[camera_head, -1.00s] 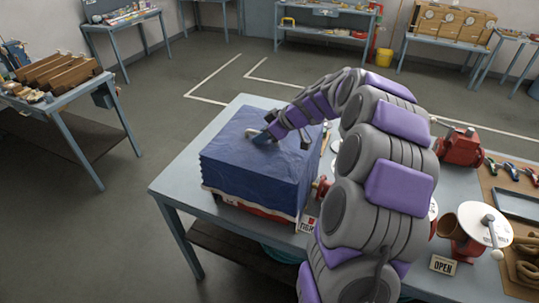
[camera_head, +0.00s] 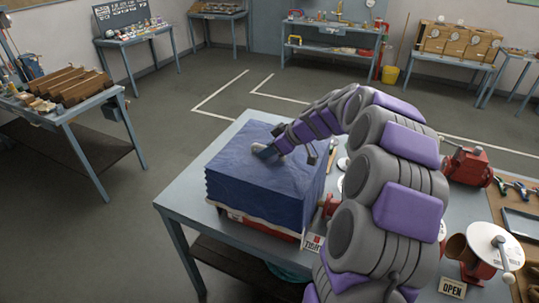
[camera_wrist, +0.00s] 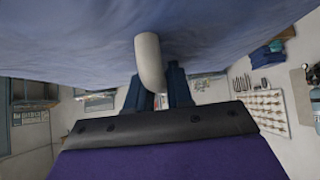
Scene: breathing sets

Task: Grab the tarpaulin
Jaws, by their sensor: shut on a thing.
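The blue tarpaulin (camera_head: 250,190) is draped over a box-shaped stack on the grey-blue table, with a red and white base showing under its lower edge. My gripper (camera_head: 266,151) reaches down from the right to the top of the tarpaulin. In the wrist view the tarpaulin (camera_wrist: 70,40) fills the upper part. A pale curved handle (camera_wrist: 149,62) stands out from it between the two dark fingers of my gripper (camera_wrist: 160,85). The gripper is shut on this handle.
The table (camera_head: 185,195) has bare room to the left of the tarpaulin. A red vise-like tool (camera_head: 468,166) and a white round disc (camera_head: 494,245) stand to the right, beyond my arm. A side table (camera_head: 60,105) with wooden pieces is at left. The floor between is clear.

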